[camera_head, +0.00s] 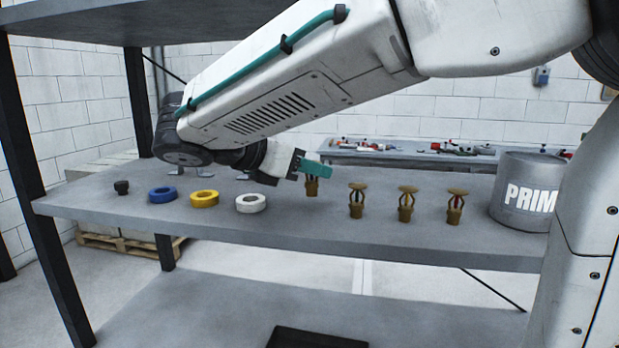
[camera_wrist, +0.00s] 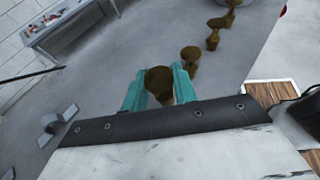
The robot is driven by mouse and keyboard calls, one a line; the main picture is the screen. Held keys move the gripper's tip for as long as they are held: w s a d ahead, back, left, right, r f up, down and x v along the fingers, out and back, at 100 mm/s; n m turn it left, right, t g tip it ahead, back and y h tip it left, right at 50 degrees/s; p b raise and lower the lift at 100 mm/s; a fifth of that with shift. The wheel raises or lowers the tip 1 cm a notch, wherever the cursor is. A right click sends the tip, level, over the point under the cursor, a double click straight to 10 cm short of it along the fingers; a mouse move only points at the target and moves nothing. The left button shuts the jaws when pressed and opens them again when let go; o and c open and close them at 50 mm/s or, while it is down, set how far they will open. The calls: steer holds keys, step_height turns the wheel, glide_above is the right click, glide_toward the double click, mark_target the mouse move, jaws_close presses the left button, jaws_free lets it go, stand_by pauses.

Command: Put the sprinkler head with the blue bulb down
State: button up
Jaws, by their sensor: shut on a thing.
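My gripper (camera_head: 314,168) has teal fingers and is shut on a brass sprinkler head (camera_head: 312,187) over the grey shelf (camera_head: 300,222). In the wrist view the head's round brown top (camera_wrist: 159,80) sits between the two teal fingers (camera_wrist: 160,92). The held head looks upright. Its bulb is hidden by the fingers, so I cannot see its colour. Its lower end is at or just above the shelf; I cannot tell whether it touches.
To the left are a white ring (camera_head: 250,204), a yellow ring (camera_head: 204,199), a blue ring (camera_head: 162,195) and a small black part (camera_head: 121,187). The shelf's front strip is clear.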

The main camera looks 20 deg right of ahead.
mark_target(305, 183)
steer(key=shift+w+d+f, duration=0.1)
steer(key=shift+w+d, duration=0.05)
steer(key=shift+w, duration=0.5)
steer(key=shift+d+f, duration=0.15)
steer(key=shift+f, duration=1.55)
steer(key=shift+f, duration=0.15)
steer(key=o, duration=1)
steer(key=shift+c, duration=0.2)
steer(key=shift+a+r, duration=0.25)
steer(key=shift+a, duration=0.05)
steer(key=v, duration=1.1)
steer(key=shift+a, duration=0.2)
steer(key=shift+s+r, duration=0.1)
